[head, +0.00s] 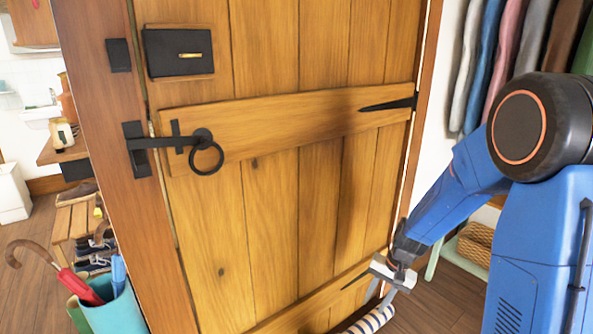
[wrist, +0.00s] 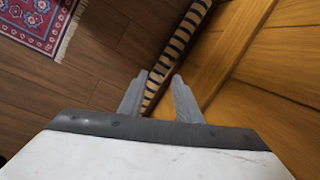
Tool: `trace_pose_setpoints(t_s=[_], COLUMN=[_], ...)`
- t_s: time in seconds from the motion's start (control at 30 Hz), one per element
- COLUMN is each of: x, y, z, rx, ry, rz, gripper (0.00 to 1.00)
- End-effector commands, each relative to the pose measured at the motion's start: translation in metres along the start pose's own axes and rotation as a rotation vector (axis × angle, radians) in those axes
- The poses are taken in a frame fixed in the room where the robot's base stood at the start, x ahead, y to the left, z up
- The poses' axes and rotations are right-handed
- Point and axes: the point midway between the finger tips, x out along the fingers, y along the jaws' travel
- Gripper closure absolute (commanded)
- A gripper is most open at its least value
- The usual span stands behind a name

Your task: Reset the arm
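My blue arm is at the right in the head view, bent down toward the lower part of the wooden door. My gripper (head: 390,273) hangs low in front of the door's lower right side. In the wrist view, the two grey fingers of my gripper (wrist: 161,92) stand apart with nothing between them. They point toward the floor and a striped roll (wrist: 183,37), which lies beyond the fingertips along the foot of the door. I cannot tell how far the fingertips are from it.
The plank door (head: 275,200) is shut, with a black ring latch (head: 206,157) at its left. A teal umbrella bin (head: 115,312) stands at lower left. Clothes (head: 510,50) hang at upper right, above a wicker basket (head: 476,243). A red patterned rug (wrist: 38,22) lies on the floor.

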Motion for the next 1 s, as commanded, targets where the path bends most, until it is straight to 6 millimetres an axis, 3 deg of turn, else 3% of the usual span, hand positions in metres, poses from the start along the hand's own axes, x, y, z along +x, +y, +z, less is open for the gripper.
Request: trace_pose_setpoints(t_s=[0.1,0.5,1.0], x=[-0.031,-0.116,-0.193], y=[0.000,0.012,0.049], z=[0.015,0.072,0.152], rx=[-0.054,-0.221,-0.401], ry=[0.034,0.143,0.294], rz=[-0.004,0.009,0.060], gripper=[0.69,0.69,0.69])
